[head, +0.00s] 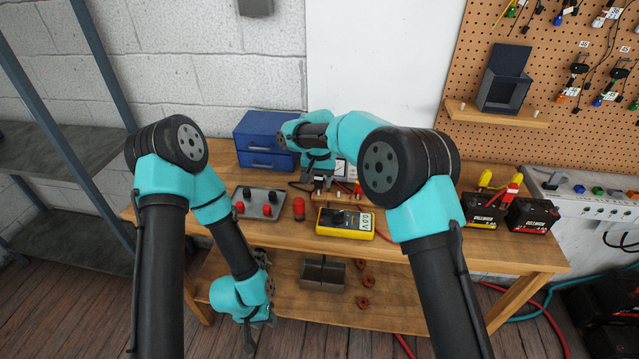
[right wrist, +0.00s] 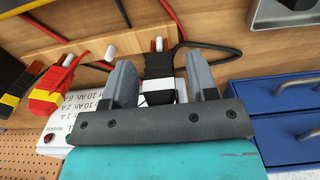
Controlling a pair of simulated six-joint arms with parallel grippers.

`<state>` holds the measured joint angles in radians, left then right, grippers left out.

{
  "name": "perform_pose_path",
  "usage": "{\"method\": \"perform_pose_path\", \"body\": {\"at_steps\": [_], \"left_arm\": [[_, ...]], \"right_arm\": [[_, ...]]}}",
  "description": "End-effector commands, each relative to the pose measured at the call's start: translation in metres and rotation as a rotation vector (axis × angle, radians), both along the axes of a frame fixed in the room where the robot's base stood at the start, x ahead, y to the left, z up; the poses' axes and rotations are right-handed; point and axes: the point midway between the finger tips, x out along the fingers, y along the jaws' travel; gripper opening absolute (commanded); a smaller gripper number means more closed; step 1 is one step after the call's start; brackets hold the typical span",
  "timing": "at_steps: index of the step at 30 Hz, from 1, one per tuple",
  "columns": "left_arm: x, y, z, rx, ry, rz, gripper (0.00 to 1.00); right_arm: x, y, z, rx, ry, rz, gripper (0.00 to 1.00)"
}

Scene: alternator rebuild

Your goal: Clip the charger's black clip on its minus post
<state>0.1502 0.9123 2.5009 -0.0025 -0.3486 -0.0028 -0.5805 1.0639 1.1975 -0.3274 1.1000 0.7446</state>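The black clip (right wrist: 160,66), with a white band, sits between the two grey fingers of my right gripper (right wrist: 161,75) in the right wrist view. A thin gap seems to show on one side, and I cannot tell whether the fingers press on it. A pale post (right wrist: 156,44) stands just beyond the clip; whether they touch is unclear. The charger's white labelled face (right wrist: 82,112) is partly hidden behind the gripper. A red clip with a yellow band (right wrist: 48,92) lies to the left. In the head view, my left gripper (head: 252,322) hangs low before the bench; its opening is unclear.
Blue drawers (head: 264,140) stand close beside the right gripper. A yellow multimeter (head: 345,223), a red cylinder (head: 298,208) and a plate with red and black knobs (head: 259,203) are on the bench. Two batteries (head: 530,214) stand at the right. Loose cables cross behind the clip.

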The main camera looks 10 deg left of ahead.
Motion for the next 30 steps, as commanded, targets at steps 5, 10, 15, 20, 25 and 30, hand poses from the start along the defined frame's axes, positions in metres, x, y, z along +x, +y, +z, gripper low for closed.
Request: {"method": "perform_pose_path", "body": {"at_steps": [5,10,15,20,25,30], "left_arm": [[0.0,0.0,0.0,0.0,0.0,0.0,0.36],[0.0,0.0,0.0,0.0,0.0,0.0,0.36],[0.0,0.0,0.0,0.0,0.0,0.0,0.36],[0.0,0.0,0.0,0.0,0.0,0.0,0.36],[0.0,0.0,0.0,0.0,0.0,0.0,0.36],[0.0,0.0,0.0,0.0,0.0,0.0,0.36]], "right_arm": [[0.0,0.0,0.0,0.0,0.0,0.0,0.36],[0.0,0.0,0.0,0.0,0.0,0.0,0.2],[0.0,0.0,0.0,0.0,0.0,0.0,0.16],[0.0,0.0,0.005,0.0,-0.001,0.0,0.16],[0.0,0.0,0.019,0.001,-0.002,0.0,0.16],[0.0,0.0,0.034,0.001,-0.002,-0.001,0.16]]}}
